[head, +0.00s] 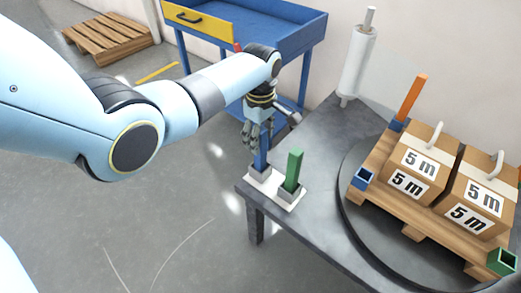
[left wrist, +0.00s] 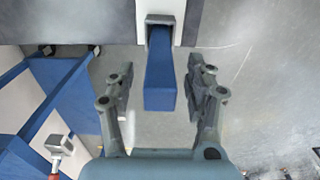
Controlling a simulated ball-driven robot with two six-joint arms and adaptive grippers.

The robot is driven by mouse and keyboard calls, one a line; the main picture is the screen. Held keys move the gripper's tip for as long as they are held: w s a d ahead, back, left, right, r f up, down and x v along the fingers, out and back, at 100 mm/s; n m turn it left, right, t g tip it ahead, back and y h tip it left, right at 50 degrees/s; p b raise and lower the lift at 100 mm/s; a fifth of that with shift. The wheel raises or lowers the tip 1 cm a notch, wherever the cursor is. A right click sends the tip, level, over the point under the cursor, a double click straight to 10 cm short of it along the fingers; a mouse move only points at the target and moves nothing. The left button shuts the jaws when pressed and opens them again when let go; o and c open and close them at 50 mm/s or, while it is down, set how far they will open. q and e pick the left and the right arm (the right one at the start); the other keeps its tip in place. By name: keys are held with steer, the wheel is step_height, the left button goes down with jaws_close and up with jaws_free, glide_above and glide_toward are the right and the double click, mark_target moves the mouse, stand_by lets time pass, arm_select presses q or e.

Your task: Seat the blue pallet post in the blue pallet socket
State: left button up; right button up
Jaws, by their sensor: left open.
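The blue post (head: 261,158) stands upright in a grey holder on a white plate at the table's near left corner. My left gripper (head: 258,135) is at its upper end, pointing down. In the left wrist view the open fingers of my left gripper (left wrist: 160,78) lie on either side of the blue post (left wrist: 160,88), with gaps on both sides. The blue socket (head: 363,178) sits empty at the left corner of the wooden pallet (head: 385,205). My right gripper is not in view.
A green post (head: 294,169) stands close beside the blue one. The pallet carries boxes with handles (head: 416,165), an upright orange post (head: 411,97) and a green socket (head: 502,262). It rests on a round turntable (head: 352,212). A blue cart (head: 280,35) stands behind my arm.

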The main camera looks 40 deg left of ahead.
arm_select(q)
jaws_close()
stand_by(0.4)
